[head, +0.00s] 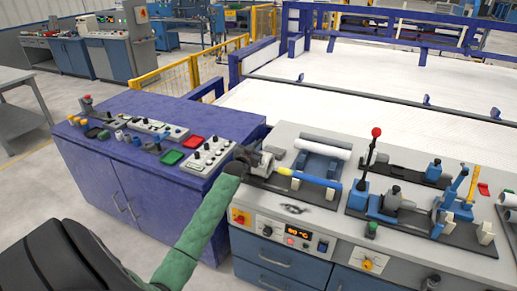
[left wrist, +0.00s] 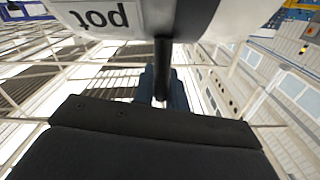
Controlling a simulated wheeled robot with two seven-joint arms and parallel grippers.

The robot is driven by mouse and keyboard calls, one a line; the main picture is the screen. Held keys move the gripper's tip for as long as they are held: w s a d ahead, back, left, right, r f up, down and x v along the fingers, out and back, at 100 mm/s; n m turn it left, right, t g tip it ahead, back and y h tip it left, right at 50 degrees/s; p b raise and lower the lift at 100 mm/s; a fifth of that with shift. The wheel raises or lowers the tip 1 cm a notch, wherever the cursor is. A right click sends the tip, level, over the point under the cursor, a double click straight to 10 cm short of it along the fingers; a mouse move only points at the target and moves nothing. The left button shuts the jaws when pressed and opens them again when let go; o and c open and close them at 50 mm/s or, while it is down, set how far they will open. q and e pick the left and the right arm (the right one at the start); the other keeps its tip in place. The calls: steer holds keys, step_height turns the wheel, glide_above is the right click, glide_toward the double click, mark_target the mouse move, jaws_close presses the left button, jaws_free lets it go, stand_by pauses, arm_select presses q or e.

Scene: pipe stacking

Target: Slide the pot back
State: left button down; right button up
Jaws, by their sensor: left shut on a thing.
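A pale body with a dark band and the upside-down label "pot" (left wrist: 103,17) fills the top of the left wrist view. A black rod (left wrist: 163,68) hangs from it toward the black gripper parts (left wrist: 150,140). In the head view my left gripper (head: 246,157) is at the left end of the grey bench, beside a small grey metal piece (head: 264,164) that I take to be the pot. The gripper is shut on the pot's part there; its fingertips are hard to make out. A yellow and blue rod (head: 315,178) lies just right of it. My right gripper is not in view.
A white pipe (head: 325,147) rests on a blue cradle behind the rod. A red-knobbed lever (head: 370,150) and blue clamps stand to the right. A control panel (head: 297,236) is on the bench front. The purple cabinet (head: 130,175) with buttons and trays stands left.

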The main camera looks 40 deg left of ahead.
arm_select(q)
steer(key=shift+a+r, duration=0.1)
steer(key=shift+a, duration=0.1)
steer(key=c, duration=1.7)
jaws_free()
steer(key=shift+o, duration=1.1)
steer(key=shift+s+a, duration=0.15)
steer(key=shift+a, duration=0.1)
steer(key=shift+d, duration=0.1)
